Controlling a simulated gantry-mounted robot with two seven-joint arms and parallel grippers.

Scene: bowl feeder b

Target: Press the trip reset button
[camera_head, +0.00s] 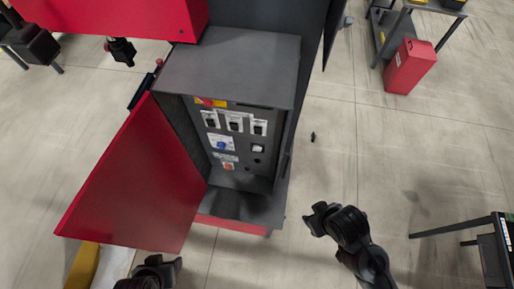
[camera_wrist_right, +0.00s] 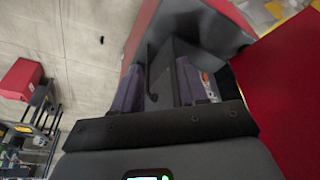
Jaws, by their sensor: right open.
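The control panel (camera_head: 232,148) sits inside a grey cabinet with its red door (camera_head: 135,185) open to the left. A blue button (camera_head: 222,145) is on a white plate at the panel's left side. An orange button (camera_head: 228,166) is below it. The labels are too small to read, so I cannot tell which is the trip reset. My right gripper (camera_head: 312,218) is right of the cabinet and apart from it. The right wrist view shows its two fingers apart and empty (camera_wrist_right: 160,88), pointing at the cabinet. My left gripper (camera_head: 168,268) is low, below the door; its jaws are unclear.
A red knob (camera_head: 208,101) and several black switches (camera_head: 235,122) are higher on the panel. A red bin (camera_head: 410,66) stands by a cart at the upper right. A table (camera_head: 490,235) is at the lower right. The floor right of the cabinet is mostly clear.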

